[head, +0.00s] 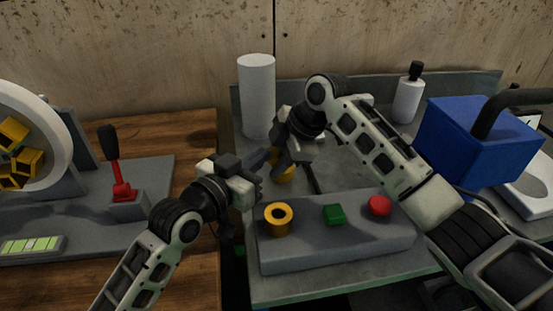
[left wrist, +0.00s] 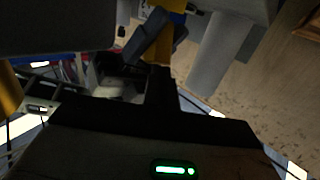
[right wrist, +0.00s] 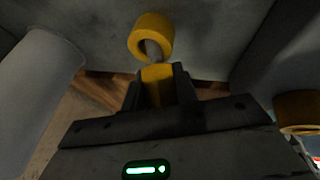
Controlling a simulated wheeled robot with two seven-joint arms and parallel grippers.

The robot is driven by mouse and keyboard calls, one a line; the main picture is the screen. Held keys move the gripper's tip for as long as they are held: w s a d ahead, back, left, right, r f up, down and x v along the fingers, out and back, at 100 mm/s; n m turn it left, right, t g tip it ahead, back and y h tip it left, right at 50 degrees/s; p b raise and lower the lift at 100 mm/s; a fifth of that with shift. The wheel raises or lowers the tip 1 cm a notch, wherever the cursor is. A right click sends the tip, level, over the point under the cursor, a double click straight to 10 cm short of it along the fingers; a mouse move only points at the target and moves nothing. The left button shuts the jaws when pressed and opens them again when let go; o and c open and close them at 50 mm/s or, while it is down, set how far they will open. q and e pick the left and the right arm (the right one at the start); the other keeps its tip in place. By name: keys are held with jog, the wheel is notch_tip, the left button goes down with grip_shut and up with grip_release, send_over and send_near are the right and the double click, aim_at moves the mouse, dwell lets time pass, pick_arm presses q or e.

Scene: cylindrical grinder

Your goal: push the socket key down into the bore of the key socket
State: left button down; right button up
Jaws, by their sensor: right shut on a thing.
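My right gripper (right wrist: 157,90) is shut on the yellow socket key (right wrist: 157,78), whose grey shaft points away from the jaws. The yellow key socket (right wrist: 139,43) is a ring just ahead; the shaft end shows at its near edge. I cannot tell how far the shaft is in the bore. In the head view the right gripper (head: 285,165) hides most of the key, and part of the key socket (head: 285,178) shows below it. My left gripper (head: 259,180) is just left of the socket; its fingers (left wrist: 163,90) look shut and empty.
A grey panel in front carries another yellow ring (head: 278,217), a green button (head: 334,214) and a red button (head: 379,206). A white cylinder (head: 257,95) stands behind the grippers. A blue box (head: 470,140) and a white bottle (head: 408,100) stand right. A red-based lever (head: 122,190) is left.

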jog(key=shift+d+f, duration=0.1)
jog(key=shift+f, duration=0.05)
pick_arm(q)
jog(key=v, duration=1.2)
jog(key=shift+s+r, duration=0.1)
jog(key=shift+r, duration=0.05)
